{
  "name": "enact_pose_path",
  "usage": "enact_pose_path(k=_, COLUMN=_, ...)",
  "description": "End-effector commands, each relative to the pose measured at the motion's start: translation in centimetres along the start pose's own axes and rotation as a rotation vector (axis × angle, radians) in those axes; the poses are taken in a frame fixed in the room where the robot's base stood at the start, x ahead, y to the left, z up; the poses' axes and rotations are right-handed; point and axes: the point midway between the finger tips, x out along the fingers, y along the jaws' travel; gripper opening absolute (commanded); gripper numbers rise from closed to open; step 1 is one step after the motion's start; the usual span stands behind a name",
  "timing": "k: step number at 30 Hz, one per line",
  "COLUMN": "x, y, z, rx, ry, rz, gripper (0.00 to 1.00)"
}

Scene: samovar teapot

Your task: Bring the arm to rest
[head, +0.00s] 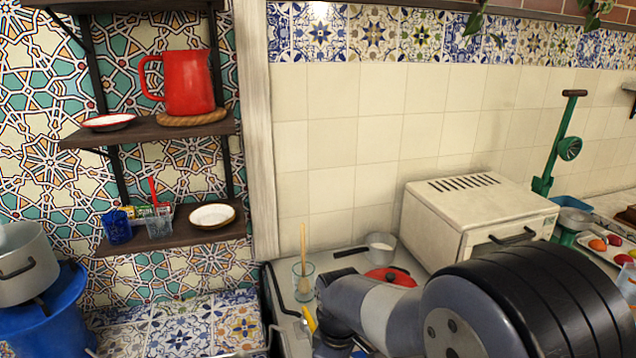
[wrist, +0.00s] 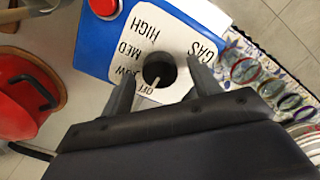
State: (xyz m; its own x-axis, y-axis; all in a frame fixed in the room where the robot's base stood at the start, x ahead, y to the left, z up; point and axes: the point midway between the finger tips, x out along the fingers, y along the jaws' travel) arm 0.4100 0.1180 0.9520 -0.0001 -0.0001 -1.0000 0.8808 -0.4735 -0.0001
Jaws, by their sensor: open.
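My gripper (wrist: 163,72) is open in the wrist view, with one finger on each side of a dark round knob (wrist: 157,70). The knob has a pale pointer and sits on a white panel (wrist: 128,62) of a blue box, marked GAS, HIGH, MED and OFF. I cannot tell whether the fingers touch the knob. In the head view my arm reaches in from the lower right, and my gripper cannot be made out there.
A red pot (wrist: 20,95) stands close at the left in the wrist view. In the head view, a white oven (head: 475,220), a glass (head: 303,280) with a wooden stick and a red lid (head: 390,277) stand near my arm. Shelves (head: 150,130) hang at the left.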

Motion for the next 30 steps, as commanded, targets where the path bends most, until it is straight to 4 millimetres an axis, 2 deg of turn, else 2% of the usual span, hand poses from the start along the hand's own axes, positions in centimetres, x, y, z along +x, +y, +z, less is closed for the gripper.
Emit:
enact_pose_path(k=17, x=-11.1, y=0.0, z=-0.1, rx=-0.004, ry=0.004, rz=0.004, gripper=0.59)
enact_pose_path(k=18, x=-9.5, y=-0.1, z=0.0, rx=-0.004, ry=-0.004, rz=-0.004, gripper=0.59)
enact_pose_path(k=30, x=-1.3, y=-0.1, z=0.1, rx=-0.003, ry=-0.004, rz=-0.004, gripper=0.59)
